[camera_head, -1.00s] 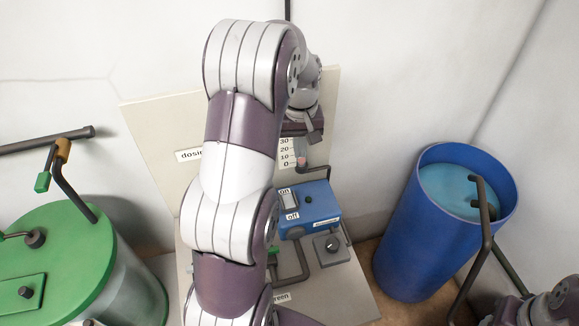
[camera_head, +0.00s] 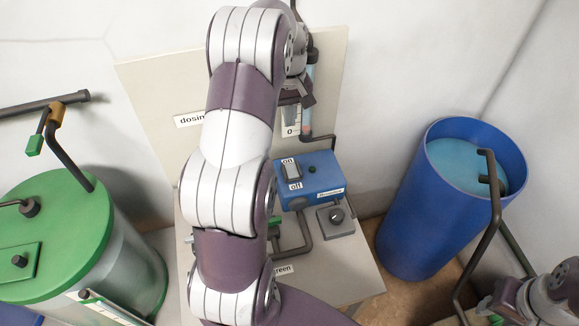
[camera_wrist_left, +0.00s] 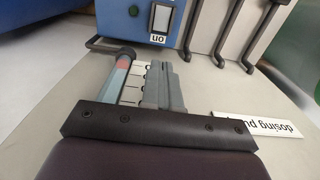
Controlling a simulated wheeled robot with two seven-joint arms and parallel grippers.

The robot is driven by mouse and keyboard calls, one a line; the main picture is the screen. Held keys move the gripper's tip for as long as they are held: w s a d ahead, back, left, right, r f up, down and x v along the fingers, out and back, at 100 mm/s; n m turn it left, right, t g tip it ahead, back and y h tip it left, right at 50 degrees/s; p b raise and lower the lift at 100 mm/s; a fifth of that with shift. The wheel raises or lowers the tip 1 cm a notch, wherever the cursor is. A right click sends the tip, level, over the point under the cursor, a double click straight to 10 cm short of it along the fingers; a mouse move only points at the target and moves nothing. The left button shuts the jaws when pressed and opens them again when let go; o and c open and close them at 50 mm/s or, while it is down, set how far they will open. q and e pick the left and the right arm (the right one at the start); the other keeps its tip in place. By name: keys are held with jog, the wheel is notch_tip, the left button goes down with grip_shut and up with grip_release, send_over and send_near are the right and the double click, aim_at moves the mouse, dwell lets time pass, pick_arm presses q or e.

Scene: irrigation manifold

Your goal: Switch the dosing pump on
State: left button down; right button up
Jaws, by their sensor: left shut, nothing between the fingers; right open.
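The dosing pump is a blue box (camera_head: 310,180) with a rocker switch (camera_head: 291,172) on its top, between an "on" and an "off" label. The box is at the top of the left wrist view (camera_wrist_left: 125,15), with the switch (camera_wrist_left: 160,18) beside "on". I cannot tell which way the rocker is set. My left gripper (camera_head: 300,97) is above and behind the box, in front of the upright panel. Its fingers (camera_wrist_left: 165,85) are shut and empty, apart from the switch. My right gripper (camera_head: 493,303) is at the lower right, partly visible and open, far from the pump.
A clear flow tube (camera_head: 307,118) with a scale stands on the panel (camera_head: 150,85) close to my left gripper. A grey knob (camera_head: 336,216) and pipes are in front of the pump. A green-lidded tank (camera_head: 60,230) stands left, a blue barrel (camera_head: 420,220) right.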

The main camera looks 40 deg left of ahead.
pick_arm(q)
jog(key=b, duration=0.1)
send_near(290, 164)
notch_tip(290, 164, down, 6)
jog(key=p, duration=0.4)
jog(key=shift+a+f, duration=0.1)
jog(key=shift+f, duration=0.35)
pick_arm(e)
jog(key=shift+r, duration=0.75)
pick_arm(q)
jog(key=shift+f+b, duration=0.4)
jog(key=shift+b, duration=0.15)
jog(key=shift+r, duration=0.2)
pick_arm(e)
jog(key=shift+f, duration=0.3)
pick_arm(q)
jog(key=shift+p, duration=0.3)
pick_arm(e)
jog(key=shift+r, duration=0.1)
